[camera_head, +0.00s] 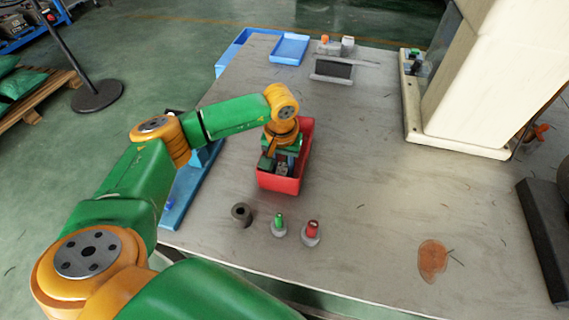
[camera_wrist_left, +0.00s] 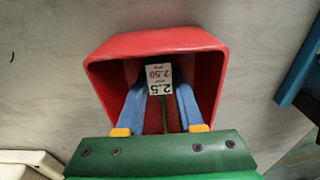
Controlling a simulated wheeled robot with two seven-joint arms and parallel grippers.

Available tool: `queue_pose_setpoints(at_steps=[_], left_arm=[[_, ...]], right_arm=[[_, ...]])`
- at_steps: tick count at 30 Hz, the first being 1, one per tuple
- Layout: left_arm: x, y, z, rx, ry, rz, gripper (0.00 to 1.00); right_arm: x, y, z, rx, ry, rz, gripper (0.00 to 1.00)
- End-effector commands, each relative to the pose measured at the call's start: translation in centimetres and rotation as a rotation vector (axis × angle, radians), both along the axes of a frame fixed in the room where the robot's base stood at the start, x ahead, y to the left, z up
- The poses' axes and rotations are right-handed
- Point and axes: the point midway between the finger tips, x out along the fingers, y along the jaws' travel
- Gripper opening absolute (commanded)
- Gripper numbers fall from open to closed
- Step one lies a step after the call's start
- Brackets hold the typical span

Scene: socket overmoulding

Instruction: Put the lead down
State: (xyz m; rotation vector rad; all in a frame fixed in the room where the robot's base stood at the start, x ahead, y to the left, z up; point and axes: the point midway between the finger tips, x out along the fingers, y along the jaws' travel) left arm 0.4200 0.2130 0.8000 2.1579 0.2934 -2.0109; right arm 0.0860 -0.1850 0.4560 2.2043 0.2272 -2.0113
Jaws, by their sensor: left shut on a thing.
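My left gripper (camera_head: 281,170) points down into the red bin (camera_head: 303,150) on the table. In the left wrist view its two blue fingers (camera_wrist_left: 160,88) reach inside the red bin (camera_wrist_left: 155,42) and close in on a white tag (camera_wrist_left: 159,71) printed 2.5 and 2.50. A thin green lead (camera_wrist_left: 164,115) runs from the tag back between the fingers. The gripper is shut on the lead at its tag. Whether the lead touches the bin floor cannot be told. My right gripper is out of view.
A dark ring (camera_head: 241,215), a green-topped piece (camera_head: 279,226) and a red-topped piece (camera_head: 311,233) stand in front of the bin. A blue tray (camera_head: 289,49) lies at the back. A large pale machine (camera_head: 480,80) stands right. The middle right of the table is mostly clear.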

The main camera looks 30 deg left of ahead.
Motion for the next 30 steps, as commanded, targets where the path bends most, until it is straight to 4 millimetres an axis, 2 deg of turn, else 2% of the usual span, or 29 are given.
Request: queue_pose_setpoints(at_steps=[8, 9, 12, 20, 22, 23, 26, 30], left_arm=[[0.0, 0.0, -0.4, 0.0, 0.0, 0.0, 0.0], [0.0, 0.0, -0.3, 0.0, 0.0, 0.0, 0.42], [0.0, 0.0, -0.3, 0.0, 0.001, 0.0, 0.66], [0.0, 0.0, -0.2, 0.0, 0.001, 0.0, 0.66], [0.0, 0.0, 0.5, 0.0, 0.001, 0.0, 0.66], [0.0, 0.0, 0.6, -0.001, -0.001, -0.001, 0.66], [-0.1, -0.1, 2.9, -0.001, -0.007, -0.001, 0.66], [-0.3, -0.2, 7.0, -0.001, -0.007, -0.001, 0.66]], right_arm=[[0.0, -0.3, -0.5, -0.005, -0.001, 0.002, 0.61], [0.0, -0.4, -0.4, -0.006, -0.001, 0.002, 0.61], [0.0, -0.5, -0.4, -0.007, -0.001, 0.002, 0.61], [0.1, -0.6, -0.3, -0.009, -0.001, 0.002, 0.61], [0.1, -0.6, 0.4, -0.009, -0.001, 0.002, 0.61], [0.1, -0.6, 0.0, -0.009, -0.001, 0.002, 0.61], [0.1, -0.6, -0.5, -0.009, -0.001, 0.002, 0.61], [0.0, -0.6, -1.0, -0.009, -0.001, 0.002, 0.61]])
